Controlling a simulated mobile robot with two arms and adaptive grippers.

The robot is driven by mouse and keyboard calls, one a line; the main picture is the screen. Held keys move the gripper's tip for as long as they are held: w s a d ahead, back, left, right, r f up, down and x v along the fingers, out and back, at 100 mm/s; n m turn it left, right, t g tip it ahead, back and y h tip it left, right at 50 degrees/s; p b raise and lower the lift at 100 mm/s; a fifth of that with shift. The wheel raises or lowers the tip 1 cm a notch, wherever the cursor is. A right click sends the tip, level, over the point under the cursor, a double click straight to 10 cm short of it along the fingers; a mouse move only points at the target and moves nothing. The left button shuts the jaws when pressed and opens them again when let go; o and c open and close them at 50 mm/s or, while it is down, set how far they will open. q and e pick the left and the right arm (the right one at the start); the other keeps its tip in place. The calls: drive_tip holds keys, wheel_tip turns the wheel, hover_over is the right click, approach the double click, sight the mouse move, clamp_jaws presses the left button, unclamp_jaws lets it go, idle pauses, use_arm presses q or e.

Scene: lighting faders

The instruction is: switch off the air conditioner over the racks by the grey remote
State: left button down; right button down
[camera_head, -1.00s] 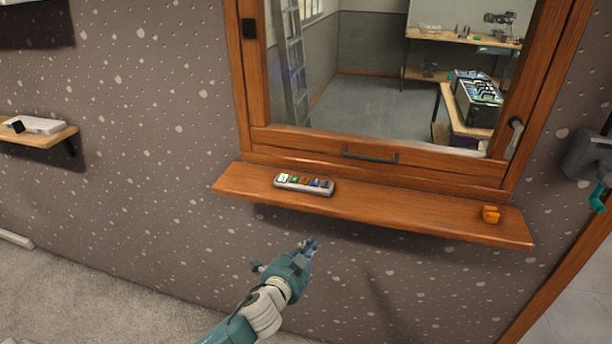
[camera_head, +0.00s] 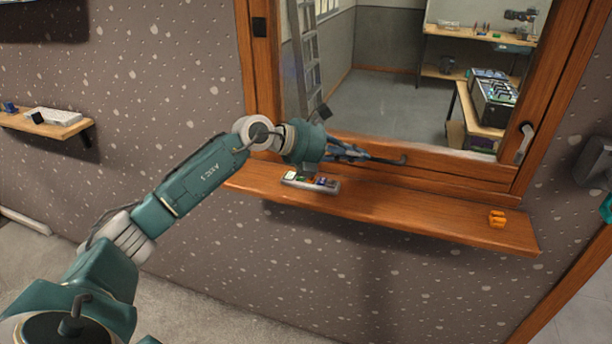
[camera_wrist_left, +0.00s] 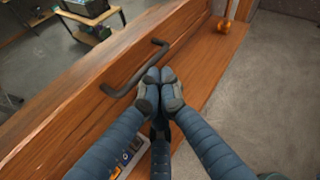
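The grey remote (camera_head: 312,183) with coloured buttons lies on the wooden sill (camera_head: 430,215) below the window, partly behind my left gripper's wrist in the head view. In the left wrist view a part of the remote (camera_wrist_left: 130,157) shows beside my left finger, lower than the fingertips. My left gripper (camera_head: 362,155) reaches over the remote, in front of the window's lower rail. Its fingertips (camera_wrist_left: 160,76) are together beside the dark bar handle (camera_wrist_left: 137,70); I see nothing between them. I cannot tell whether they touch the handle. No air conditioner shows. My right gripper is not in view.
An orange object (camera_head: 497,219) stands at the sill's right end. Through the window I see a ladder (camera_head: 306,60), benches and black equipment (camera_head: 492,98). A small shelf (camera_head: 45,125) is on the wall at left. A latch (camera_head: 525,142) is on the frame's right side.

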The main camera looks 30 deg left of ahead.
use_arm(q)
drive_tip(key=s+a+g+y, duration=0.1)
drive_tip(key=a+y, duration=0.4)
drive_tip(key=a, duration=1)
drive_tip(key=shift+a+r+g+y, duration=0.35)
drive_tip(key=shift+a+g+y, duration=0.05)
drive_tip(key=shift+s, duration=0.1)
drive_tip(key=b, duration=0.6)
hover_over(300, 178)
wheel_tip(300, 178, down, 8)
drive_tip(key=shift+r, duration=0.25)
drive_tip(key=shift+f, duration=0.7)
drive_tip(key=shift+b, duration=0.3)
drive_tip(key=shift+f, duration=0.35)
